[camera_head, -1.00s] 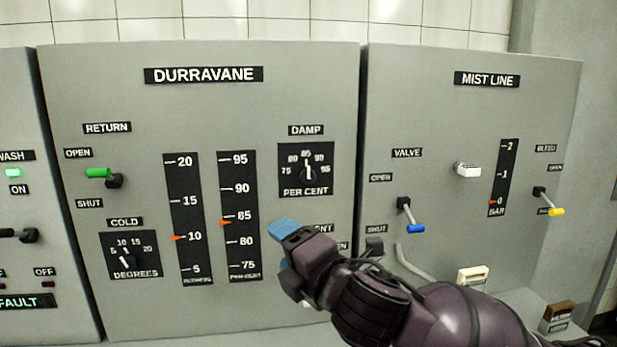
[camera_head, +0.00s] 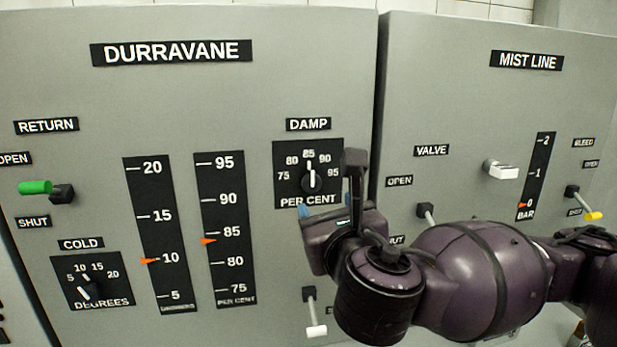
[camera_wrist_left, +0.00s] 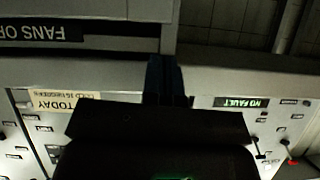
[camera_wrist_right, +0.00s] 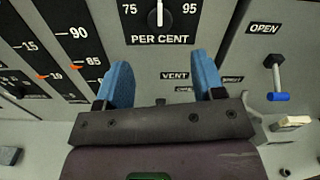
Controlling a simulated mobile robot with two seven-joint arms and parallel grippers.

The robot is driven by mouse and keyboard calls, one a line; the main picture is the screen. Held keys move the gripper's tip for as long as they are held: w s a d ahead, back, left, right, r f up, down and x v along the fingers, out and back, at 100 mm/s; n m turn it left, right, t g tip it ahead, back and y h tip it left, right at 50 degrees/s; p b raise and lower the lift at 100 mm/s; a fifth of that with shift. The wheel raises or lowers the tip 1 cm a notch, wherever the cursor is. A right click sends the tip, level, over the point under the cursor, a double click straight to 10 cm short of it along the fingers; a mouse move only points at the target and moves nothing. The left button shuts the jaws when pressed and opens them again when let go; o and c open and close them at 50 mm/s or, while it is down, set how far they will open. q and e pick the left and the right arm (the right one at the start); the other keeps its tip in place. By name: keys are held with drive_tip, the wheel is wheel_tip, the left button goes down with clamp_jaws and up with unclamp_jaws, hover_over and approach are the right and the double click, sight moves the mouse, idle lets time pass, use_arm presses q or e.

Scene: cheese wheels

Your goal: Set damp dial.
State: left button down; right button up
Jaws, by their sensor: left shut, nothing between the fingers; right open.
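The damp dial (camera_head: 309,178) is a black square plate with a small white-marked knob, under the DAMP label. Its pointer stands about straight up, at 85. The knob also shows at the top of the right wrist view (camera_wrist_right: 158,14). My right gripper (camera_head: 325,211) is just below the dial plate, its blue fingers partly hidden by the wrist. In the right wrist view the gripper (camera_wrist_right: 163,76) is open and empty, with the knob beyond and above the fingertips. My left gripper (camera_wrist_left: 166,80) is shut and empty, away from the dial.
The percent scale (camera_head: 218,215) left of the dial has its orange marker a little below 85. A white-tipped lever (camera_head: 315,318) hangs below my right gripper. The COLD dial (camera_head: 90,282) and green RETURN lever (camera_head: 36,188) are further left. The MIST LINE panel (camera_head: 470,120) stands right.

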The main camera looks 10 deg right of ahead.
sight(312, 185)
drive_tip(key=w+p, duration=0.1)
drive_tip(key=w, duration=0.8)
drive_tip(key=shift+w+p, duration=0.2)
drive_tip(key=shift+p, duration=0.15)
use_arm(q)
drive_tip(key=shift+s+a+r, duration=0.1)
drive_tip(key=shift+s+r, duration=0.05)
drive_tip(key=shift+s, duration=0.45)
use_arm(e)
drive_tip(key=shift+w, duration=0.65)
drive_tip(key=c, duration=0.9)
use_arm(q)
drive_tip(key=shift+w+r, duration=0.1)
drive_tip(key=shift+r, duration=0.15)
use_arm(e)
drive_tip(key=shift+f, duration=0.1)
